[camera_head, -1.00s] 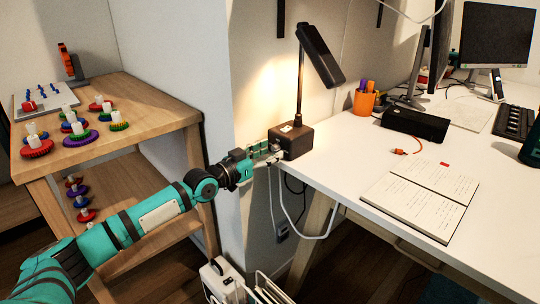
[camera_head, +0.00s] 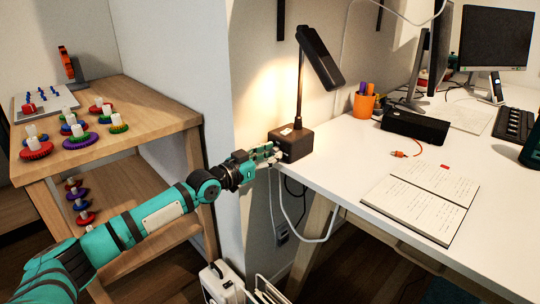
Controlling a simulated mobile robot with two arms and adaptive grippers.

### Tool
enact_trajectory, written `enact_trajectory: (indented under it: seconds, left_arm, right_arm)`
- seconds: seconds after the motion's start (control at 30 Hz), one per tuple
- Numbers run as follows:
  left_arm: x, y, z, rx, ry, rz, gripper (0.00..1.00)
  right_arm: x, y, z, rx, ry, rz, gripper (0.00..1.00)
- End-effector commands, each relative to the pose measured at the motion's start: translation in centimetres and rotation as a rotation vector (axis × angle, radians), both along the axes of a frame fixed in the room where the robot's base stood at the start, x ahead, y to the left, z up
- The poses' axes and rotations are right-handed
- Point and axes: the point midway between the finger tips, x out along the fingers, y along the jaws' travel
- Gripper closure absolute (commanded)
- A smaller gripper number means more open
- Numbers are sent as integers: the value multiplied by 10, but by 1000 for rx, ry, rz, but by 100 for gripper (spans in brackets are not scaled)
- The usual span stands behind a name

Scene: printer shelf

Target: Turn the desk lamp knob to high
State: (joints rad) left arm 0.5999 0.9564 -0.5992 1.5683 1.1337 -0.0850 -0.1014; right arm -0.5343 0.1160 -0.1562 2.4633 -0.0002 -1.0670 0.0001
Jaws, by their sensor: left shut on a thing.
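The desk lamp (camera_head: 321,58) stands at the left end of the white desk, with a dark shade on a thin post and a dark box base (camera_head: 297,143). It is lit and casts a warm glow on the wall. My left gripper (camera_head: 276,152) is at the left side of the base, shut on the lamp knob. The knob itself is hidden by the fingers, so its setting cannot be read. My right gripper is not in view.
The desk (camera_head: 340,165) holds an open notebook (camera_head: 425,200), an orange pen cup (camera_head: 364,104), a black box (camera_head: 415,125) and monitors. A wooden shelf (camera_head: 150,122) with coloured spools stands at left. Cables hang below the lamp.

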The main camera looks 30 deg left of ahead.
Motion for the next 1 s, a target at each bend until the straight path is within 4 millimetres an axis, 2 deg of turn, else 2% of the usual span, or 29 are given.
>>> enact_trajectory:
  seconds: [0.07, 0.2, 0.47, 0.5, 0.63, 1.0]
  left_arm:
    - [0, 0, 0, 65, -24, 0, 100]
    - [0, 1, 1, 141, -48, 0, 100]
    - [0, 1, 0, 145, -51, 0, 100]
    - [0, 1, 0, 145, -51, 0, 72]
    - [0, 0, 0, 144, -50, 0, 55]
    - [-4, 2, -1, 143, -49, 1, 53]
  right_arm:
    - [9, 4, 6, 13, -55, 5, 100]
    - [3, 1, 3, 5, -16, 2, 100]
    - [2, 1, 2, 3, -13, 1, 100]
    - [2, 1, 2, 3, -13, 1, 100]
    - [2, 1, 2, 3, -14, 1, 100]
    - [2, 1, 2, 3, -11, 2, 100]
